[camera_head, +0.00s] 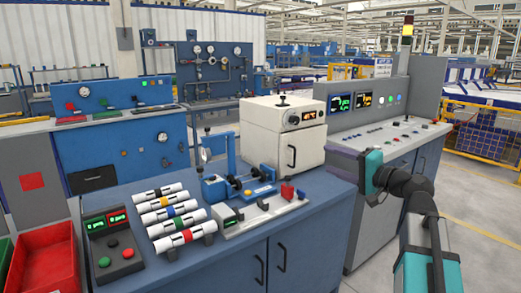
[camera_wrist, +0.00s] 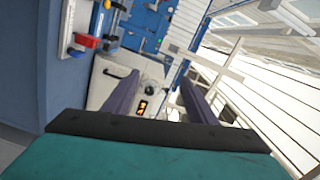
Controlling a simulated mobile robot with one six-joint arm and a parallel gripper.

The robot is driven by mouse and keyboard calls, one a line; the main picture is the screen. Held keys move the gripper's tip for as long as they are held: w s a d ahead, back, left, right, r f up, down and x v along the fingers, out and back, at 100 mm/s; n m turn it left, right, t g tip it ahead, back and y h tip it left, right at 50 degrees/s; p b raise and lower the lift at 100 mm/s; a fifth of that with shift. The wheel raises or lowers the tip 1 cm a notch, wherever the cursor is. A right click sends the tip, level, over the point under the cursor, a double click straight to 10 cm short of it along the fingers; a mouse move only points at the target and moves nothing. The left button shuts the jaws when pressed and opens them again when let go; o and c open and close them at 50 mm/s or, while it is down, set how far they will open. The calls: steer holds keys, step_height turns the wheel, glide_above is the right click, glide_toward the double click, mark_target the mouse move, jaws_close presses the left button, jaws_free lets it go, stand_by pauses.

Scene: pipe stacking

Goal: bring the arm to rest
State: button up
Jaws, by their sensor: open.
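My gripper (camera_head: 336,164) is at the right in the head view, held in the air near the right end of the blue workbench (camera_head: 240,250). Its two purple fingers point left and are apart, with nothing seen between them. The wrist view also shows the open fingers of my gripper (camera_wrist: 158,90), with a gap between them. Several white pipes with coloured bands (camera_head: 172,222) lie side by side on the workbench, left of my gripper and well apart from it.
A grey console (camera_head: 385,130) stands behind my gripper.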

steer(key=w+a+f+g+p, duration=0.15)
steer(key=a+f, duration=0.35)
steer(key=f, duration=0.6)
steer(key=a+f+g+p, duration=0.2)
steer(key=a+f+g, duration=0.15)
steer(key=f, duration=0.75)
steer(key=s+a+f+g+h+p, duration=0.1)
steer(key=s+a+f, duration=0.25)
steer(key=f, duration=0.45)
steer(key=s+a+f+g+p, duration=0.15)
steer(key=s+f, duration=0.25)
steer(key=f, duration=0.4)
steer(key=s+a+f+g+h+p, duration=0.1)
steer(key=s+a+f+g, duration=0.15)
steer(key=f, duration=0.55)
steer(key=s+f+n+g+h+p, duration=0.1)
steer(key=s+f+n+g+h, duration=0.15)
steer(key=s+f, duration=0.75)
steer(key=s+f+n+g+h+p, duration=0.1)
steer(key=s+f+g, duration=0.2)
steer(key=s+f, duration=0.7)
steer(key=s+d+f+n+g+h, duration=0.1)
steer(key=s+d+n+g+h, duration=0.1)
steer(key=s+d, duration=0.3)
steer(key=s+d+f+n+g+h, duration=0.1)
steer(key=s+d, duration=0.4)
steer(key=s, duration=0.6)
steer(key=shift+s+d+f+n+g+h+p, duration=0.15)
steer(key=shift+d+f+n+g+h+p, duration=0.3)
steer(key=shift+h, duration=0.9)
